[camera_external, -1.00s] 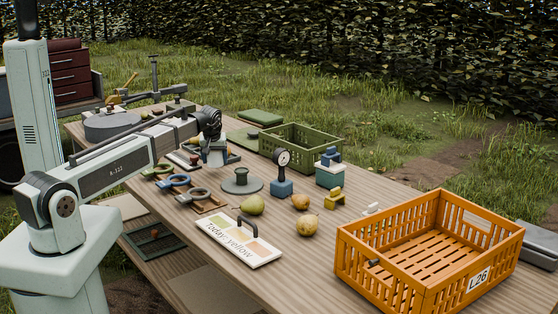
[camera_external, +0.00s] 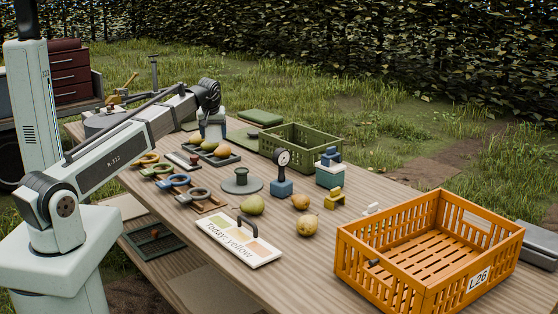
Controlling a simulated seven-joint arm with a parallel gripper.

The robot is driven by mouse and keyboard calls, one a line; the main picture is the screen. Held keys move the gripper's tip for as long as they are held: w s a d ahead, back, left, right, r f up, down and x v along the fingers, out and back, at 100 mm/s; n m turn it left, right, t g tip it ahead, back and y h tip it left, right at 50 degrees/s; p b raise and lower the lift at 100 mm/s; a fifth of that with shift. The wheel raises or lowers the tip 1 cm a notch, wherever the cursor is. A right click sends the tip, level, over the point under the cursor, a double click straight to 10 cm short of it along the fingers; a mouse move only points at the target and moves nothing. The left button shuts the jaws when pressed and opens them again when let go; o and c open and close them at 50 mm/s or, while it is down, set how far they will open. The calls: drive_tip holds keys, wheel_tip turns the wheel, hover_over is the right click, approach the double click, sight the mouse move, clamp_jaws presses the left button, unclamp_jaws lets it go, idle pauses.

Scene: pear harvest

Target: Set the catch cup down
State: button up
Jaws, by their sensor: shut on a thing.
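My gripper (camera_external: 213,128) hangs at the far left part of the table, pointing down. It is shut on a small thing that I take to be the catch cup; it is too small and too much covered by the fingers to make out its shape. The gripper is above the back of a dark tray (camera_external: 232,160) that holds several pears. I cannot tell the exact gap between the held thing and the tray or table.
Sizing rings (camera_external: 173,181) lie left of a grey round stand (camera_external: 241,183). A green crate (camera_external: 300,143), a dial gauge (camera_external: 282,175) and loose pears (camera_external: 307,225) stand to the right. An orange crate (camera_external: 350,262) fills the front right. A sign board (camera_external: 262,255) lies at the front.

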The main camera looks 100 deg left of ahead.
wheel_tip(320, 180, up, 8)
drive_tip(key=w+d+m+t, duration=0.2)
drive_tip(key=w+d+m, duration=0.3)
drive_tip(key=w+d, duration=1.15)
drive_tip(key=m+t+h, duration=0.3)
drive_tip(key=m+h, duration=0.2)
drive_tip(key=m, duration=0.9)
hover_over(304, 293)
drive_tip(key=s, duration=0.1)
drive_tip(key=shift+s+f, duration=0.2)
drive_tip(key=shift+f, duration=10.5)
drive_tip(key=shift+f, duration=0.1)
